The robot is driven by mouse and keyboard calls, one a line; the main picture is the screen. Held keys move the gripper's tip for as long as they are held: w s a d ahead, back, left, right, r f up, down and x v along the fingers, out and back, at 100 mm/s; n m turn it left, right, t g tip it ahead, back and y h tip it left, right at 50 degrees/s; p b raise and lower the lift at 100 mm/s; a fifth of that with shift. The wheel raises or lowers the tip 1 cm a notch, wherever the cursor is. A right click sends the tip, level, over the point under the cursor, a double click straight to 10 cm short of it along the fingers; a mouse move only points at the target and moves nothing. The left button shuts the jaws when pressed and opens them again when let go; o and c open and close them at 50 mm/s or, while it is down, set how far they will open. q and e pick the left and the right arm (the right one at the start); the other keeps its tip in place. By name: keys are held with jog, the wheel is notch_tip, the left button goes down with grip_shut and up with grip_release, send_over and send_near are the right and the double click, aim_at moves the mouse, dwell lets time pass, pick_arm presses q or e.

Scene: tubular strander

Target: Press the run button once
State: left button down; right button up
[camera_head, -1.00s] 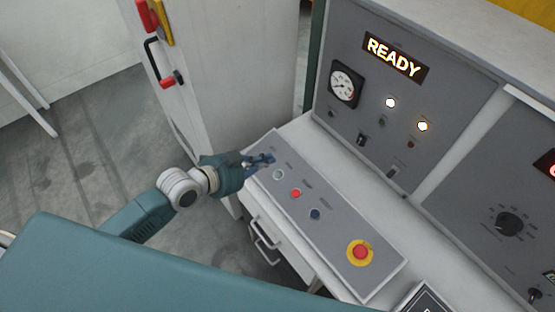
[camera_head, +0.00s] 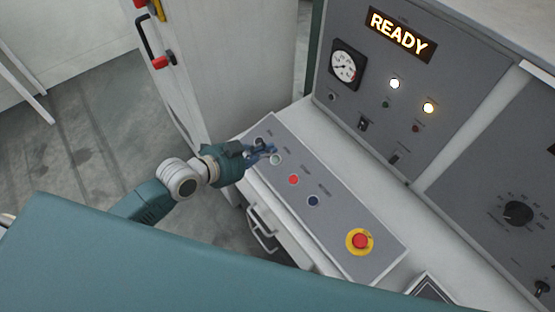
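A sloped grey button panel (camera_head: 335,228) lies in the middle of the view. From its far left end it carries a dark button (camera_head: 259,141), a pale greenish button (camera_head: 276,160), a red button (camera_head: 294,180) and a dark blue button (camera_head: 313,200). Their labels are too small to read, so I cannot tell which is run. My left gripper (camera_head: 271,150) is over the far end, its blue fingertips close to the pale button. Contact and finger gap cannot be made out. My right gripper is not in view.
A yellow-ringed red emergency stop (camera_head: 360,241) sits at the panel's near end. Behind, an upright console has a lit READY sign (camera_head: 399,36), a gauge (camera_head: 346,65) and lit lamps. A white cabinet door (camera_head: 235,60) stands beyond my gripper; drawer handles are below the panel.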

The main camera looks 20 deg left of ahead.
aim_at(276, 160)
pick_arm(q)
jog(key=f, duration=0.1)
jog(key=w+f+b, duration=0.1)
jog(key=f+b, duration=0.1)
jog(key=shift+w+d+f, duration=0.15)
jog(key=shift+d+f, duration=0.2)
jog(key=shift+f, duration=0.2)
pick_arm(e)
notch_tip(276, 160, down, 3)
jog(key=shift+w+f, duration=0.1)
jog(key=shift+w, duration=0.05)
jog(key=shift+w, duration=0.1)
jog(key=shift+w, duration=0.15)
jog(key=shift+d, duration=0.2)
pick_arm(q)
jog(key=shift+f, duration=0.1)
